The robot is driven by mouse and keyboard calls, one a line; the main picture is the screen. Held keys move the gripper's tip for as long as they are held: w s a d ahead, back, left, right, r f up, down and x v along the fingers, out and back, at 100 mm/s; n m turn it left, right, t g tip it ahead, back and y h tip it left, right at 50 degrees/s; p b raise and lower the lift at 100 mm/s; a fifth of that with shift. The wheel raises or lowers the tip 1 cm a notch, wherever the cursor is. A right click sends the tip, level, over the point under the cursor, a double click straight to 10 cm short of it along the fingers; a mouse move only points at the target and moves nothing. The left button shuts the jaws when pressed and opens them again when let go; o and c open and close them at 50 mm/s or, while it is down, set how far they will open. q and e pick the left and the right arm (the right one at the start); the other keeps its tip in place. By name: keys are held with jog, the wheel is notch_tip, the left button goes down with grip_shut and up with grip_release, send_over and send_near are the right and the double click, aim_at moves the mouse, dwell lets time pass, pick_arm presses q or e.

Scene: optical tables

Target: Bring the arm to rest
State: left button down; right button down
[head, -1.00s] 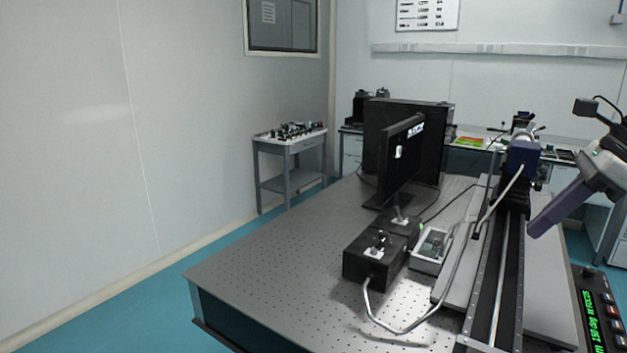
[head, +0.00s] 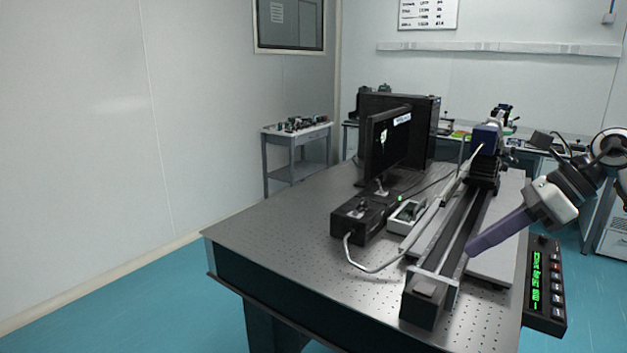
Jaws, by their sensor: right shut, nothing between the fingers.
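My right gripper (head: 474,248) comes in from the right on my right arm (head: 560,197). Its purple fingers are shut and empty, and point down and to the left. In the picture their tip overlaps the right side of the long black rail (head: 462,225) on the optical table (head: 290,220). I cannot tell whether they touch it. My left gripper is not in view.
A blue device (head: 487,138) sits at the rail's far end. Left of the rail stand black boxes (head: 350,222) and a monitor (head: 388,140). A black control panel with green text (head: 545,285) is at the right. The table's left part is clear.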

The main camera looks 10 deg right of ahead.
jog(key=w+a+f+m+t+y, duration=0.1)
jog(key=a+f+m+t+y, duration=0.35)
jog(key=a, duration=0.75)
jog(key=a+f+m+t+y, duration=0.2)
jog(key=a+f+m+y, duration=0.4)
jog(key=a, duration=0.6)
jog(key=s+d+f+m+t+h, duration=0.1)
jog(key=s+f+m+t+h, duration=0.15)
jog(key=f+m+h, duration=0.6)
jog(key=s+d+f+m+t+h, duration=0.2)
jog(key=s+f+m+h, duration=0.2)
jog(key=f+m, duration=0.85)
jog(key=s+a+f+m+g+h, duration=0.1)
jog(key=s+f+m+g, duration=0.2)
jog(key=s, duration=0.6)
jog(key=s+a+f+m+g+h, duration=0.1)
jog(key=s+f+m+g, duration=0.3)
jog(key=s+f+m, duration=0.4)
notch_tip(320, 180, down, 2)
jog(key=shift+s+a+f+h, duration=0.1)
jog(key=shift+s+a+h, duration=0.15)
jog(key=shift+s, duration=0.3)
jog(key=shift+d+m, duration=0.15)
jog(key=shift+m, duration=0.1)
